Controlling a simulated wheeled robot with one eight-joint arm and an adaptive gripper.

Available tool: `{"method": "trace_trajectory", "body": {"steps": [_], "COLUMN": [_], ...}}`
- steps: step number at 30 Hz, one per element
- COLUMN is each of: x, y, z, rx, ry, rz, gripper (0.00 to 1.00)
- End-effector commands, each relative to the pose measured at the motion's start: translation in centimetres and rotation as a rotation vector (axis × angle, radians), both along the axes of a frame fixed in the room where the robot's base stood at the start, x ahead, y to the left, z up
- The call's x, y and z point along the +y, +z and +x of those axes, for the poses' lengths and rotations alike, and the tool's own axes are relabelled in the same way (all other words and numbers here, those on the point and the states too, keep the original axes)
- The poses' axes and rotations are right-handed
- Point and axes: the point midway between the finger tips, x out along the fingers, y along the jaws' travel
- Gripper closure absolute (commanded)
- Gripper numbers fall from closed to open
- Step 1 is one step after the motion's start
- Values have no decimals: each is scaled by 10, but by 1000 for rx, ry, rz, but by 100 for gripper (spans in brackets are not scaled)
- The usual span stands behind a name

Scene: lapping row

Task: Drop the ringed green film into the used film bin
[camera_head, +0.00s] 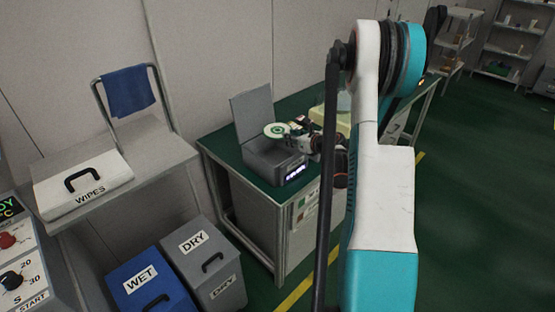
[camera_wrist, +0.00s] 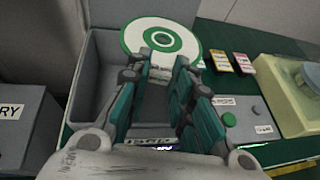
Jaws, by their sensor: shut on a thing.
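The ringed green film (camera_head: 277,130) is a white disc with a green ring. My gripper (camera_head: 306,128) is shut on its edge and holds it over a grey box (camera_head: 272,163) with its lid raised. In the wrist view the film (camera_wrist: 140,36) sits at the tips of my gripper (camera_wrist: 163,50), with the open box (camera_wrist: 100,75) below and around it. The box's front label is too small to read, so I cannot tell whether it is the used film bin.
The box stands on a green-topped bench (camera_head: 224,140). Left of it are a blue WET bin (camera_head: 140,272), a grey DRY bin (camera_head: 212,257) and a white WIPES box (camera_head: 82,184). A pale yellow tray (camera_wrist: 275,90) and small coloured packs (camera_wrist: 244,63) are to the right.

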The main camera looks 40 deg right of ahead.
Motion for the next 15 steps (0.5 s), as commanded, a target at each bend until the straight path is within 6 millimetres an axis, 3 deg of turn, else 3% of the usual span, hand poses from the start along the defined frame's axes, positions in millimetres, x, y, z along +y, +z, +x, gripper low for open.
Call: {"method": "trace_trajectory", "body": {"steps": [2,3,6,15], "x": [0,0,0,0], "y": [0,0,0,1], "z": [0,0,0,0], "rx": [0,0,0,0], "ry": [0,0,0,0], "rz": [0,0,0,0], "gripper": [99,72,55,55]}}
